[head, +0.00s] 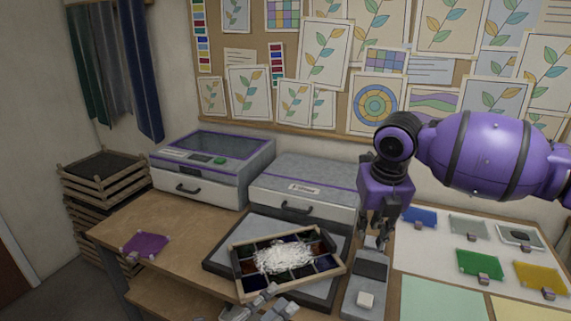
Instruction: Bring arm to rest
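My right gripper (373,244) hangs from the purple arm that comes in from the right. It points down over the dark upper end of a grey block-shaped device (365,292). Its fingers look apart, with nothing visible between them. My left gripper (284,297) shows at the bottom edge, just in front of the wooden compartment tray (240,285). Its fingertips look apart and empty; the rest of it is cut off by the frame. I cannot tell whether it touches the tray. The tray holds dark coloured pieces and a heap of white shreds (283,257).
A dark mat (215,262) lies under the tray. Two grey machines (212,160) (305,186) stand behind it. A purple sheet (146,244) lies at left. Blue, green (478,263) and yellow (540,278) sheets lie on a white board at right. Wooden crates (104,185) stand at far left.

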